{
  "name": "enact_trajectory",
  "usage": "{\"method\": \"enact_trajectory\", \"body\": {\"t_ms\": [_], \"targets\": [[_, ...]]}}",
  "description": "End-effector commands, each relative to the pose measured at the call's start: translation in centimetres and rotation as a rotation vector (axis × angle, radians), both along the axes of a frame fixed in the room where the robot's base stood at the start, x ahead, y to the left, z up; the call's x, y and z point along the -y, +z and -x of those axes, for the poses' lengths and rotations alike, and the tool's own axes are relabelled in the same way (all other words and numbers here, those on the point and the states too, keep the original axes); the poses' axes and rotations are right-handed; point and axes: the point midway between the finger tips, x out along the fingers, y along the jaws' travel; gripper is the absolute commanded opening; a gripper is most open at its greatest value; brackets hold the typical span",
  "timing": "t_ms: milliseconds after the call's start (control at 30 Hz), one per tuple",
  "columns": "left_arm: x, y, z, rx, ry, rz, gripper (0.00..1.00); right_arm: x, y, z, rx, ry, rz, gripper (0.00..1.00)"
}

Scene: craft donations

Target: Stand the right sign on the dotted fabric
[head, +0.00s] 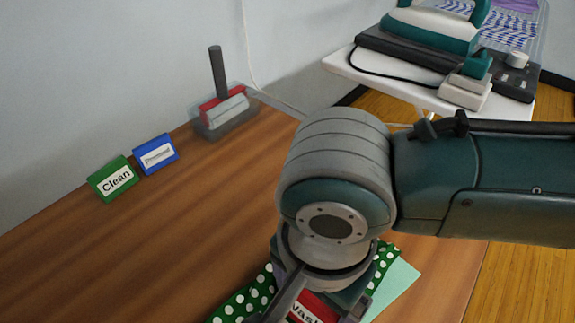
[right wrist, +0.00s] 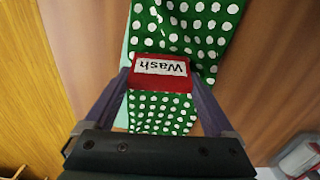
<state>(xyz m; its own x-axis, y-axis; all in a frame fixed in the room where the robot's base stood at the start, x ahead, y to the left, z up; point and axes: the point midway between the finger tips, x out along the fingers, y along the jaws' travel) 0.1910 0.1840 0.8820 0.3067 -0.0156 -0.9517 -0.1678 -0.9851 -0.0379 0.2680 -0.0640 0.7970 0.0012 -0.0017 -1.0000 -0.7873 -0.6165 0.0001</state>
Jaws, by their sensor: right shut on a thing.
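The red sign reading "Wash" (head: 318,303) is between the fingers of my right gripper (head: 318,312), which is shut on it; the arm covers part of it in the head view. In the right wrist view the red sign (right wrist: 160,84) sits between the two fingertips of my right gripper (right wrist: 159,88), with its label facing up. The green fabric with white dots (head: 247,299) lies below; it also shows in the right wrist view (right wrist: 200,30) on both sides of the sign. I cannot tell whether the sign touches the fabric. My left gripper is not in view.
A green "Clean" sign (head: 113,178) and a blue sign (head: 156,154) stand at the table's back left. A grey-handled tool in a clear tray (head: 226,124) is behind them. Pale mint fabric (head: 398,283) lies beside the dotted one. A white table (head: 350,70) holds machines.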

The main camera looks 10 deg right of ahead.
Motion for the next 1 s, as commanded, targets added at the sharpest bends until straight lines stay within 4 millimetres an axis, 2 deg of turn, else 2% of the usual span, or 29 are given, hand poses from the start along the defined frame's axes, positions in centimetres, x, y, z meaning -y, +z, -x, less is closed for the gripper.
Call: {"method": "enact_trajectory", "body": {"t_ms": [500,533,600,867,1000], "targets": [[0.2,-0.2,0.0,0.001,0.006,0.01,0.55,0.0,-1.2,0.0,-0.001,0.0,0.001,0.36],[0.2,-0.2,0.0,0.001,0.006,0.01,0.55,0.0,-1.2,0.0,-0.001,0.0,0.001,0.92],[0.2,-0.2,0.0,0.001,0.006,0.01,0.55,0.0,-1.2,0.0,-0.001,0.0,0.001,1.0],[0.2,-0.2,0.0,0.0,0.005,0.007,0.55,0.0,-1.0,0.0,0.0,0.0,0.0,1.0],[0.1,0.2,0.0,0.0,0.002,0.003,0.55,0.1,0.4,-0.1,0.004,0.002,0.001,1.0]]}}
